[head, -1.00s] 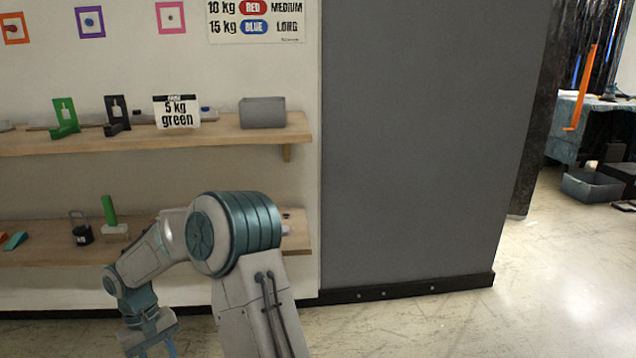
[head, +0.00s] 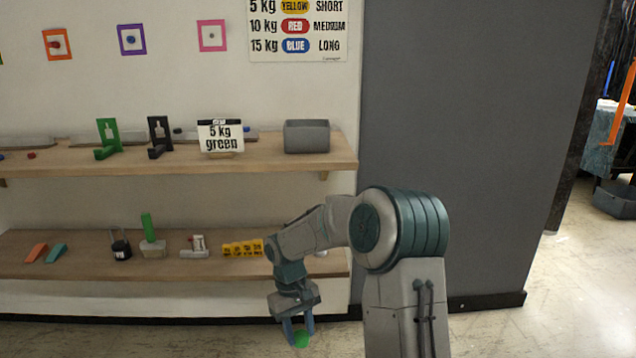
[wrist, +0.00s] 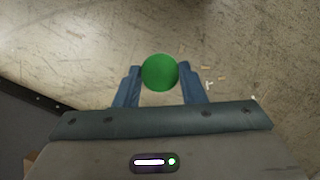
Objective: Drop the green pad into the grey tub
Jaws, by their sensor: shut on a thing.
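The green pad (head: 301,339) is a round green piece between the fingertips of my gripper (head: 299,332), low in front of the lower shelf. In the wrist view the pad (wrist: 160,72) shows as a green disc, with a blue finger of my gripper (wrist: 160,80) on either side. My gripper is shut on it, above the floor. The grey tub (head: 307,137) stands at the right end of the upper shelf, above my gripper and well apart from it. The inside of the tub is hidden.
The upper shelf (head: 270,164) also holds a "5 kg green" sign (head: 220,136), a black stand (head: 159,136) and a green stand (head: 107,138). The lower shelf (head: 110,262) carries several small items and a yellow block (head: 242,248). A grey panel (head: 470,150) stands to the right.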

